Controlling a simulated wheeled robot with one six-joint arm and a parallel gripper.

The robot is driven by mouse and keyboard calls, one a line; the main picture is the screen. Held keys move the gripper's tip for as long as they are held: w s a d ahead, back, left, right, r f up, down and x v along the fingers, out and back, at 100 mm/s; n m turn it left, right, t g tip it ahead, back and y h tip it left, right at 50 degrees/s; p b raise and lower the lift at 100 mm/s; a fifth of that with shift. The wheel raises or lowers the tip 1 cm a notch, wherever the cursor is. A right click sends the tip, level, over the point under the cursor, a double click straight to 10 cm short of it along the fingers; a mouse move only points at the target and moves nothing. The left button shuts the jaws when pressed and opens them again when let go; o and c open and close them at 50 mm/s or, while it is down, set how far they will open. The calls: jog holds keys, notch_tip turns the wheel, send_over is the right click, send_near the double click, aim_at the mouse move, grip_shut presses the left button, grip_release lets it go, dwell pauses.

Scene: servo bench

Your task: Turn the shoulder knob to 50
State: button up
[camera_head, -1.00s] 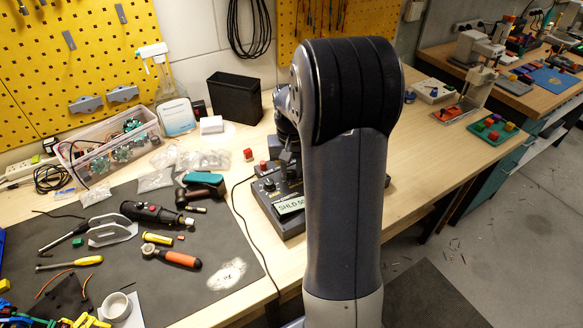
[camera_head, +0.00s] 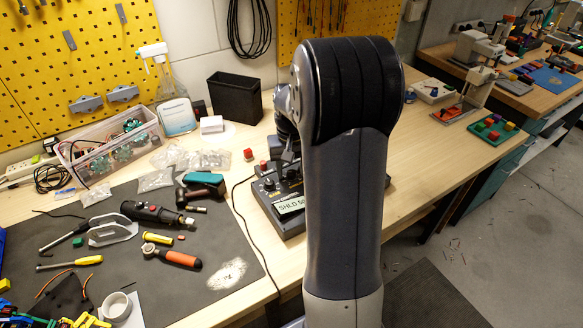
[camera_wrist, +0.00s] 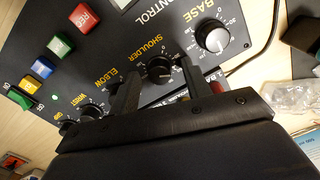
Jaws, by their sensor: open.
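The control box (camera_head: 290,222) stands on the bench, partly hidden behind my arm in the head view. In the wrist view the shoulder knob (camera_wrist: 160,68) is black with a pale top, under the yellow word SHOULDER. My gripper (camera_wrist: 158,88) is open, with its two dark fingers on either side of the shoulder knob. I cannot tell whether the fingers touch it. The knob's lower part and its scale are partly hidden, so its setting cannot be read.
The base knob (camera_wrist: 212,37) is right of the shoulder knob; the wrist knob (camera_wrist: 93,110) is left, and the elbow knob is mostly hidden. A red button (camera_wrist: 81,17) and other coloured buttons line the panel. Tools lie on the dark mat (camera_head: 120,205) left of the box.

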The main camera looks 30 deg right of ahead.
aim_at(292, 171)
jog(key=shift+r, duration=0.1)
notch_tip(292, 171, up, 11)
dwell(0.5)
jog(key=shift+f, duration=0.25)
notch_tip(292, 171, down, 11)
jog(key=shift+r+m, duration=0.15)
jog(key=shift+m, duration=0.15)
dwell(0.5)
